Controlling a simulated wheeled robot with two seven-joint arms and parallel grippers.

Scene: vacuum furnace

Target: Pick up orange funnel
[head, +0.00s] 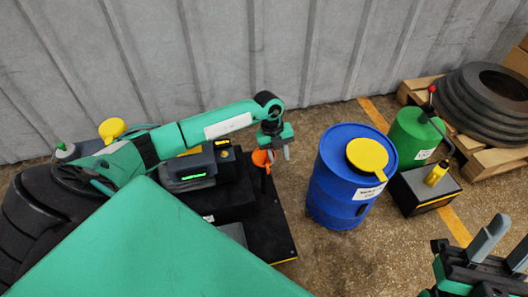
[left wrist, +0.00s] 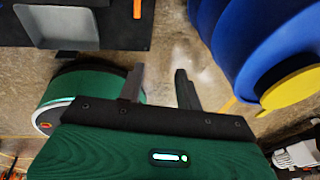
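The orange funnel (head: 261,158) shows in the head view at the right edge of the black platform, partly hidden by my left gripper. My left gripper (head: 279,151) is just beside and over it in the picture; I cannot tell whether they touch. In the left wrist view my left gripper (left wrist: 160,90) has its two dark fingers apart, with only floor between them. No funnel shows clearly in that view, only a small orange patch at the top edge. My right gripper (head: 507,240) is at the lower right of the head view, fingers apart and empty.
A blue drum (head: 330,190) with a yellow funnel (head: 367,155) on top stands right of the platform. Beyond it are a green drum (head: 412,135), a black box with a yellow bottle (head: 436,174), and a pallet. A grey corrugated wall (head: 330,45) closes the back.

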